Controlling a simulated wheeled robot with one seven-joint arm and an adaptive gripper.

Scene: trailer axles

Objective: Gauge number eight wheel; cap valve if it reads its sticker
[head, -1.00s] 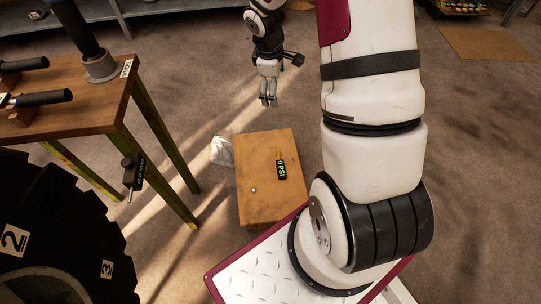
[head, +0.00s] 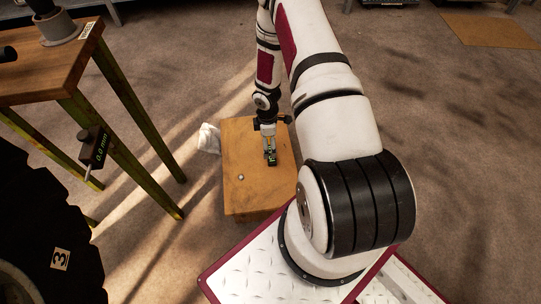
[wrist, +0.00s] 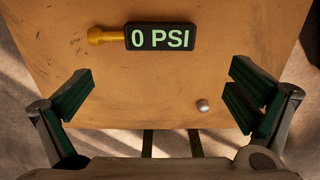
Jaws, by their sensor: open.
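The pressure gauge (wrist: 160,37) lies on top of a wooden box (head: 248,192). It has a black body reading "0 PSI" in green and a brass stem on its left in the wrist view. A small round silver cap (wrist: 203,106) sits on the same box top and also shows in the head view (head: 241,177). My gripper (wrist: 161,92) is open and empty, fingers spread wide with the gauge just beyond them. In the head view my gripper (head: 270,157) is over the gauge and partly hides it. A black tyre (head: 40,235) at lower left carries a "3" label.
A wooden bench (head: 60,72) with metal legs stands at the left. A device reading "0.0 mm" (head: 95,147) hangs at its leg. A crumpled white cloth (head: 209,138) lies beside the box.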

